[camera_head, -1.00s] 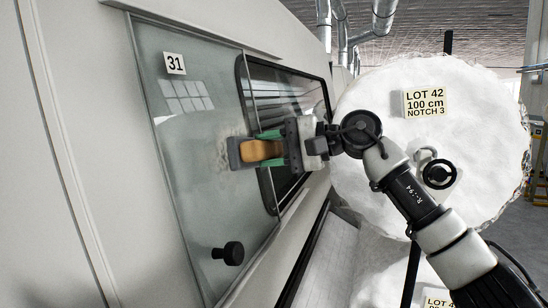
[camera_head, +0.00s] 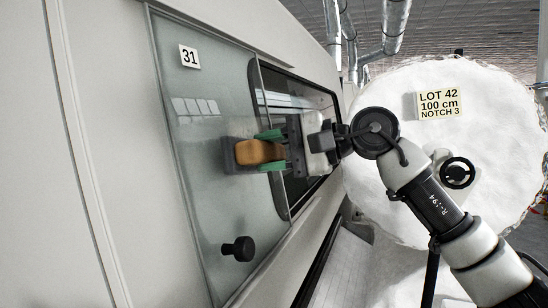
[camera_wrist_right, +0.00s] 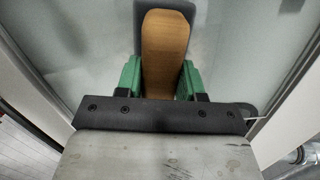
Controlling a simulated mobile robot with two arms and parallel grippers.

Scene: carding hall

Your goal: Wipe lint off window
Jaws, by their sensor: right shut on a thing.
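The window (camera_head: 205,130) is a glass pane on the machine's pale side, with a 31 label at its top and a black knob low down. My right gripper (camera_head: 270,150) is shut on the wooden handle of a wiper (camera_head: 254,152) with a dark grey pad. The pad is at the glass near the middle of the pane; whether it presses on it I cannot tell. The handle also shows between the green fingers in the right wrist view (camera_wrist_right: 165,50). No clear lint patch shows on the visible glass; the glass behind the pad is hidden. My left gripper is out of view.
The black knob (camera_head: 238,249) sticks out from the pane below the wiper. A dark-framed opening (camera_head: 300,110) lies right of the pane. A large white roll (camera_head: 400,90) labelled LOT 42 stands at the right behind my arm.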

